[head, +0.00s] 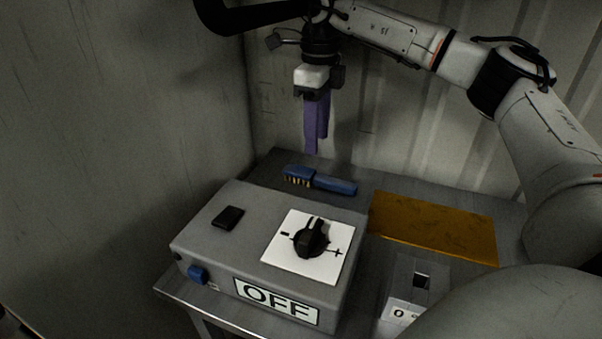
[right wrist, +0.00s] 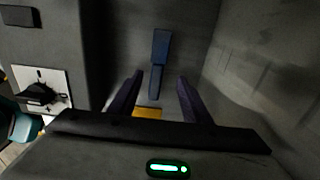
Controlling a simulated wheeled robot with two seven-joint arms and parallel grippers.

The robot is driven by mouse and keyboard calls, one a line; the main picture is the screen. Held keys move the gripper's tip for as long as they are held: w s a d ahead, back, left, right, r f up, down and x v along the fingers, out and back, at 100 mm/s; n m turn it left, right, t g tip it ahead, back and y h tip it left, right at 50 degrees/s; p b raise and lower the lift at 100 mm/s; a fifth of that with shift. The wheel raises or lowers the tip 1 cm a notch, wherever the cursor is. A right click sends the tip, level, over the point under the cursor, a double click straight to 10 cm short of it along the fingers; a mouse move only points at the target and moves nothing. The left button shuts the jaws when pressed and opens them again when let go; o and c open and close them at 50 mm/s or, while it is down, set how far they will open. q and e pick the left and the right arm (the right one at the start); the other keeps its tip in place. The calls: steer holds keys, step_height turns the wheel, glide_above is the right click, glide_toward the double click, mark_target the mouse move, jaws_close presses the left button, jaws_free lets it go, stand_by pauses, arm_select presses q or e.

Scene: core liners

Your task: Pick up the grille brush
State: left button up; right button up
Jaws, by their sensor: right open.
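The grille brush (head: 335,185) has a blue handle and tan bristles at its left end. It lies on the grey table behind the grey control box in the head view. My right gripper (head: 312,152) has purple fingers, hangs pointing down above the brush, and is open and empty. In the right wrist view the brush (right wrist: 159,60) shows ahead of the spread fingertips (right wrist: 158,82), apart from them. My left gripper is not in view.
The grey control box (head: 225,262) with a black dial (head: 312,238) and an OFF label stands in front of the brush. An orange plate (head: 435,226) lies to the right. A small grey box (head: 403,285) is at the front right. Walls rise close behind and left.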

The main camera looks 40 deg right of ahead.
mark_target(320, 175)
steer(key=f, duration=0.2)
steer(key=shift+s+f, duration=0.35)
steer(key=shift+s, duration=0.05)
steer(key=shift+s+d+f+b, duration=0.1)
steer(key=shift+s+f+b, duration=0.05)
steer(key=shift+f, duration=1.35)
steer(key=shift+s+f+b, duration=0.1)
steer(key=shift+f+b, duration=0.05)
steer(key=shift+f, duration=1.35)
jaws_close()
step_height(320, 175, up, 10)
steer(key=shift+p, duration=0.45)
steer(key=c, duration=1)
jaws_free()
